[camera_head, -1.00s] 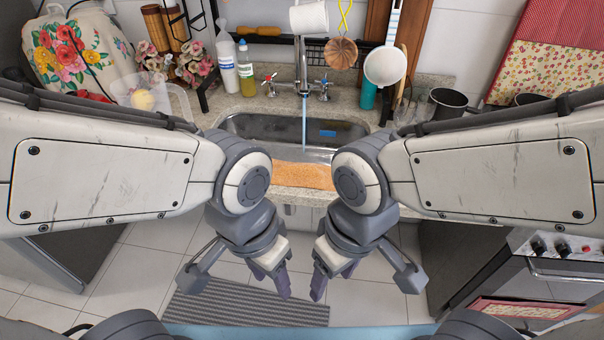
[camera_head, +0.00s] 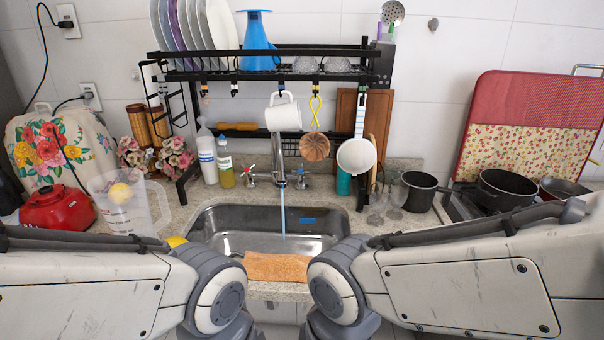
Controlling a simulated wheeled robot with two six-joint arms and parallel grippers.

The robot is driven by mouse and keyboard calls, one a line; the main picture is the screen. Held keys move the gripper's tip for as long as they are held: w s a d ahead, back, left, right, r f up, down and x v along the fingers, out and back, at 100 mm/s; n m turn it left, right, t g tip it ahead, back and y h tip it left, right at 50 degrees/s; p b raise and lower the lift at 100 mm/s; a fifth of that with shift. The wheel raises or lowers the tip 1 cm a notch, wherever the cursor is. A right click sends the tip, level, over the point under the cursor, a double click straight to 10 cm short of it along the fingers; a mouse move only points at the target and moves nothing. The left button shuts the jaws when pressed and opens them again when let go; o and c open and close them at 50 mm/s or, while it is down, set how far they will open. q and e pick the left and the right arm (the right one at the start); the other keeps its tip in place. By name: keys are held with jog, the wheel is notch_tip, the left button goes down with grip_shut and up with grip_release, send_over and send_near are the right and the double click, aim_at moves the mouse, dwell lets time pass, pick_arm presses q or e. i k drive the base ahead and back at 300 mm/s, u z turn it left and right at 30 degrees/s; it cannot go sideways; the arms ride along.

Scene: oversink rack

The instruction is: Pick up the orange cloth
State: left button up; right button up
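The orange cloth (camera_head: 277,267) lies flat along the front rim of the steel sink, in the lower middle of the head view. Its left and right ends are close to my two arm joints in the picture. My arms come in from both lower sides. Both of my grippers are below the bottom edge of the picture, so their state and their distance to the cloth are hidden.
Water runs from the tap (camera_head: 281,170) into the sink (camera_head: 225,240). A black rack (camera_head: 260,75) with plates and hanging utensils stands over it. A clear jug (camera_head: 130,205) stands left; a black pot (camera_head: 418,192) and glasses stand right.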

aim_at(260, 267)
jog(key=z, duration=0.05)
jog(key=k, duration=0.55)
jog(key=z, duration=0.7)
jog(key=i, duration=0.95)
